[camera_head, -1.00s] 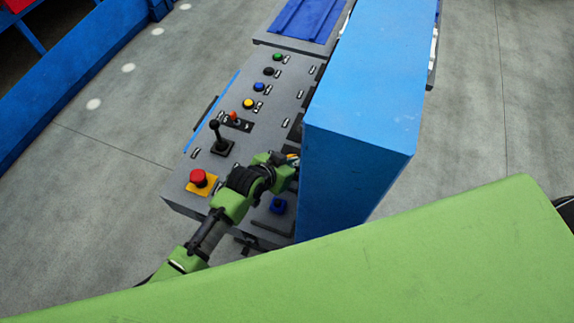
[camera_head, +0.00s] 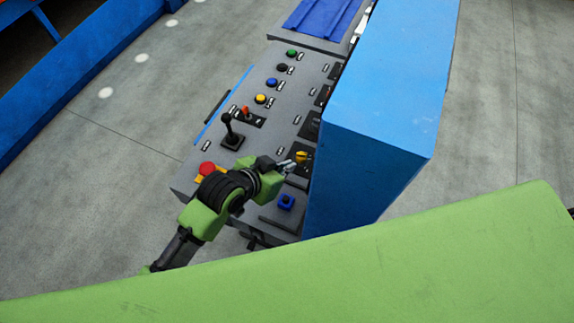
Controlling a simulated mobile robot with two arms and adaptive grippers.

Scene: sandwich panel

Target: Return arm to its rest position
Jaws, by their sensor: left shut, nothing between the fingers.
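My left arm comes in from the lower left over the grey control panel (camera_head: 255,150). My left gripper (camera_head: 290,165) is at the end of it, above the panel's near part. Its fingers are small in the picture and look shut and empty. A yellow knob (camera_head: 301,156) shows just past the fingertips; I cannot tell whether they touch it. The wrist partly covers the red emergency button (camera_head: 207,168) on its yellow base. A blue knob (camera_head: 286,201) lies to the right of the wrist. My right gripper is not in view.
A tall blue box (camera_head: 385,100) stands along the panel's right side, close to the gripper. A black lever (camera_head: 229,130) stands up from the panel. Yellow (camera_head: 260,99), blue, black and green buttons run toward the far end. Open grey floor (camera_head: 130,180) lies to the left.

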